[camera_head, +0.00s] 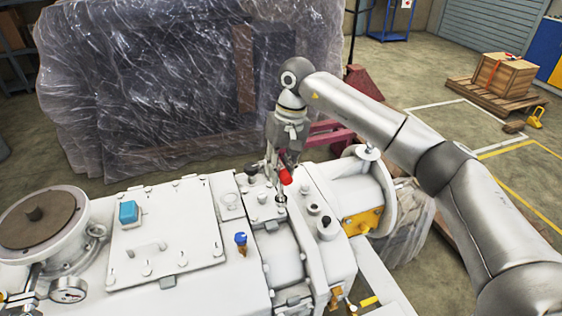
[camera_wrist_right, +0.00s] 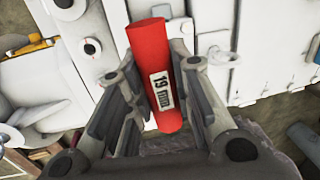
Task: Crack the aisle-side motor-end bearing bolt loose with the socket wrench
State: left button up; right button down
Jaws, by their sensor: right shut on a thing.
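The white pump (camera_head: 250,265) fills the lower part of the head view. The socket wrench has a red handle (camera_head: 286,174), and its grey lower end (camera_head: 281,196) reaches down to the pump's top near the motor end. I cannot tell whether the socket sits on the bolt, as the bolt is hidden there. My right gripper (camera_head: 278,155) is shut on the red handle from above. In the right wrist view the handle (camera_wrist_right: 148,55) lies between the fingers, with a label reading "19 mm".
A blue cap (camera_head: 128,212) and a blue-topped valve (camera_head: 241,239) stand on the pump. A gauge (camera_head: 68,289) and a round flange (camera_head: 36,216) are at left. A plastic-wrapped crate (camera_head: 190,80) stands behind. A wooden box on a pallet (camera_head: 504,76) is at the far right.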

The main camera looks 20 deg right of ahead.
notch_tip(320, 180, up, 3)
jog(key=m+p, duration=0.4)
jog(key=m+t+p, duration=0.1)
jog(key=m+p, duration=0.2)
jog(key=m, duration=0.1)
jog(key=shift+d+r+t+p, duration=0.1)
jog(key=shift+r+t+p, duration=0.05)
jog(key=shift+t+p, duration=0.2)
jog(key=shift+d+m+p, duration=0.1)
jog(key=shift+m+p, duration=0.3)
jog(key=shift+m, duration=0.3)
pick_arm(q)
notch_tip(320, 180, up, 10)
pick_arm(e)
jog(key=shift+f+b, duration=0.25)
jog(key=shift+b, duration=0.4)
pick_arm(q)
notch_tip(320, 180, down, 6)
jog(key=b, duration=0.5)
jog(key=shift+f, duration=0.15)
pick_arm(e)
jog(key=x, duration=0.3)
jog(key=d+x, duration=0.1)
jog(key=x, duration=0.1)
jog(key=shift+s+f, duration=0.1)
jog(key=shift+s, duration=0.15)
pick_arm(q)
jog(key=shift+f+b, duration=0.5)
jog(key=shift+b, duration=0.05)
